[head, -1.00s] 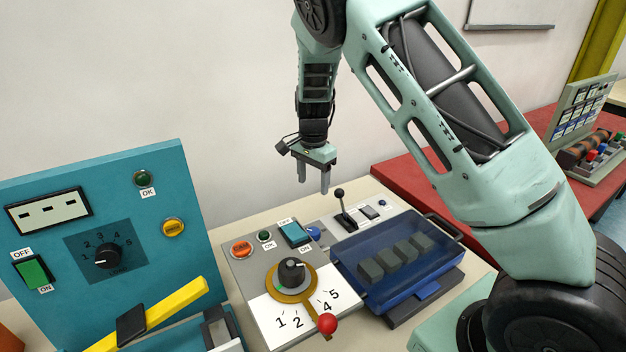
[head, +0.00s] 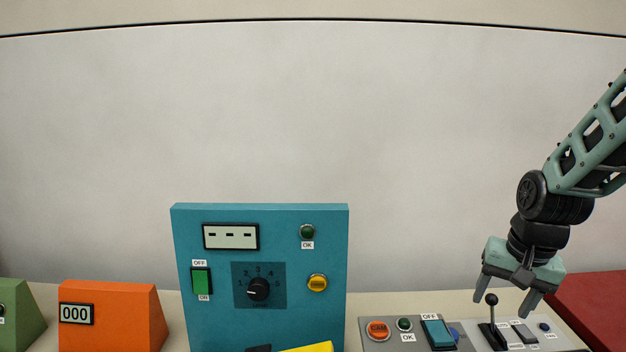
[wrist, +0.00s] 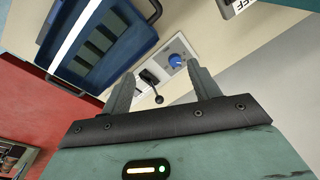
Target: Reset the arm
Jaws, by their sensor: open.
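My arm hangs down from the upper right of the head view. My gripper (head: 507,298) is open and empty, fingers pointing down above the grey panel with the small black lever (head: 491,308). I cannot tell whether a finger touches the lever.
A teal panel (head: 330,255) with a dial stands upright in the middle, beside an orange box (head: 130,310). A grey button console (head: 372,346) lies left of the lever. A blue tray (wrist: 150,42) shows in the wrist view. Space above the panels is clear.

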